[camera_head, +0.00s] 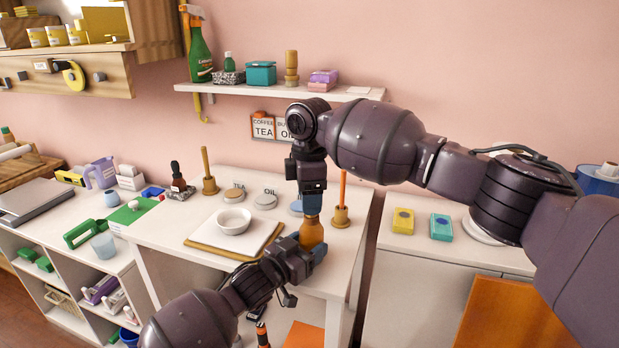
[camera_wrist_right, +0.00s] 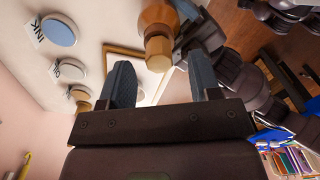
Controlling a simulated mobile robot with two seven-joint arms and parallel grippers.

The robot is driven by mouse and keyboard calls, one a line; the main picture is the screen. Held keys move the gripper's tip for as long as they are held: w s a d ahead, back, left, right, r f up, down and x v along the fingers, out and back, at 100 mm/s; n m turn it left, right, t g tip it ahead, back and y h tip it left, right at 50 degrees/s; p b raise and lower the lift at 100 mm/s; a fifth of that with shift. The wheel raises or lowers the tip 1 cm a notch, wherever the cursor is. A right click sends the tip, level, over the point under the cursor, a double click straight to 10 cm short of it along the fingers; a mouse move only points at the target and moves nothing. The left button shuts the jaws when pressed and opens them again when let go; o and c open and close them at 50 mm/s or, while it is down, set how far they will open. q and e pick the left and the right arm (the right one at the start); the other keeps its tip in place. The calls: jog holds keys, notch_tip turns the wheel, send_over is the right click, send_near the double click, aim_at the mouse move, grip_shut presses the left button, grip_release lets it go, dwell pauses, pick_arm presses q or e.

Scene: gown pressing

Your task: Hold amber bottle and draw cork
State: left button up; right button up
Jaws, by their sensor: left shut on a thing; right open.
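The amber bottle (camera_head: 312,234) is upright above the right part of the white table, held around its body by my left gripper (camera_head: 308,252). My right gripper (camera_head: 312,204) points down right above the bottle, and its fingers hide the bottle's top in the head view. In the right wrist view, my right gripper (camera_wrist_right: 164,82) is open and empty between its blue fingers. There the bottle (camera_wrist_right: 160,17) shows beyond the fingers, with a tan cork (camera_wrist_right: 157,52) at its near end. The cork lies roughly in line with the gap, apart from both fingers.
A white bowl (camera_head: 234,220) sits on a white sheet over a wooden board (camera_head: 213,249) left of the bottle. Round lids labelled TEA (camera_head: 234,195) and OIL (camera_head: 265,201) lie behind. An orange stick in a brass holder (camera_head: 341,216) stands close right of the bottle.

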jog(key=shift+f, duration=1.05)
jog(key=shift+c, duration=0.3)
grip_shut()
